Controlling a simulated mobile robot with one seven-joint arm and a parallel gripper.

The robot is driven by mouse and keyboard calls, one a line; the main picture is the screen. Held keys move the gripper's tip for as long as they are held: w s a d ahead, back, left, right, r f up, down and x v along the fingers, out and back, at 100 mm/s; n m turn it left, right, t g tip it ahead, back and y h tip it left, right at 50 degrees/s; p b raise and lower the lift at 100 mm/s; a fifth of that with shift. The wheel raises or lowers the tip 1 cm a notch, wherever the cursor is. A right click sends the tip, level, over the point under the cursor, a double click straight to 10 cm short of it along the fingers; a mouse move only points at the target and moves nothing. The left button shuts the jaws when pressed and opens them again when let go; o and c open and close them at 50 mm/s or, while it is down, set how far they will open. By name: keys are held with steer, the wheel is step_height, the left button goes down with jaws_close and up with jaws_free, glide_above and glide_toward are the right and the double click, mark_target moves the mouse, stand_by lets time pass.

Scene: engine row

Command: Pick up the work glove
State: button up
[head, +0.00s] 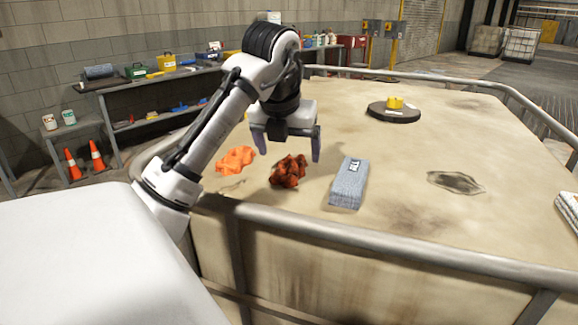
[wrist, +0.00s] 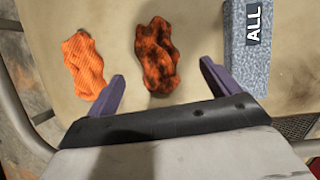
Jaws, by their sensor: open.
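No item is clearly recognisable as a work glove. A bright orange crumpled cloth-like piece (head: 236,160) lies on the pale surface, left of my gripper (head: 289,150); it also shows at upper left in the wrist view (wrist: 84,66). A dark-blotched orange-red crumpled piece (head: 289,172) lies beneath the gripper; in the wrist view (wrist: 156,55) it lies ahead of and between the fingertips. I cannot tell whether either is the glove. My gripper is open and empty, its two purple fingers apart (wrist: 162,74).
A grey-blue block labelled "ALL" (head: 348,184) lies just right of the dark piece, near the right finger. A grey pipe rail (head: 380,247) borders the surface. A black disc with a yellow piece (head: 394,111) stands farther back. The middle right is mostly clear.

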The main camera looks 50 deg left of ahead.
mark_target(289, 161)
steer(key=p+x, duration=0.1)
steer(key=x, duration=0.3)
steer(key=shift+a+f, duration=0.15)
steer(key=shift+a, duration=0.05)
steer(key=shift+c, duration=0.3)
steer(key=c, duration=1)
